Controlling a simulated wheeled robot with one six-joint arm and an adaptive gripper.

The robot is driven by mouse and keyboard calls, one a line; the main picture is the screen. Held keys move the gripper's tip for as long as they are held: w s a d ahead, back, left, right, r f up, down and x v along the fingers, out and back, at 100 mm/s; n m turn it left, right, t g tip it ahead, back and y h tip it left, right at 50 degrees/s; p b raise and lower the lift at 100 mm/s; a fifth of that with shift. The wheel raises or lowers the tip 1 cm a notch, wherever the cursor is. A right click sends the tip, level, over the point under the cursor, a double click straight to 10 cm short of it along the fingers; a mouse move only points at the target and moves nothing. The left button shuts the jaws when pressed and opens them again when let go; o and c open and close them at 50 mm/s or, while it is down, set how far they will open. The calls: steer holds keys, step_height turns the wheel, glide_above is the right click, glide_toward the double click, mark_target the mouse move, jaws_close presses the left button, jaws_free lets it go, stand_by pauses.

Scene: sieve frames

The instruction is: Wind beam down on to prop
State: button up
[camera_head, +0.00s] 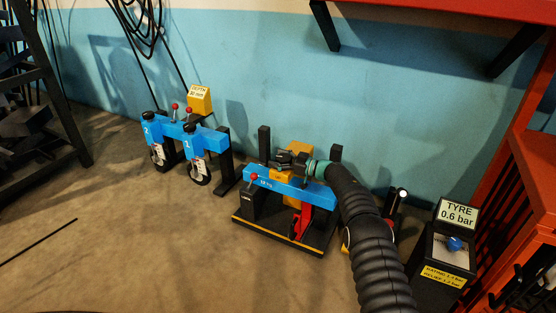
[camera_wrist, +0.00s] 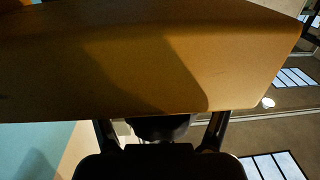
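The blue beam (camera_head: 300,188), marked "12 kg", lies across a black stand (camera_head: 273,233) with a yellow-striped base edge. A red prop (camera_head: 302,222) stands under the beam toward its right end. A yellow housing (camera_head: 297,148) rises behind the beam. My gripper (camera_head: 284,161) is at this housing, just above the beam. In the wrist view the gripper (camera_wrist: 160,130) has its two fingers spread apart beneath a large yellow-orange block (camera_wrist: 130,65). A dark rounded part (camera_wrist: 158,127) shows between the fingers; I cannot tell whether they touch it. The beam's underside contact with the prop is unclear.
A red-knobbed lever (camera_head: 253,178) stands at the beam's left end. A blue rack (camera_head: 185,130) with two casters and a yellow depth sign (camera_head: 199,100) is at left. A black tyre-pressure box (camera_head: 446,255) and red frame (camera_head: 530,170) are at right. The left floor is mostly clear.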

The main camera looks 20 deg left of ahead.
steer(key=shift+d, duration=0.1)
steer(key=d, duration=1.1)
steer(key=shift+s+d, duration=0.15)
steer(key=shift+d, duration=0.25)
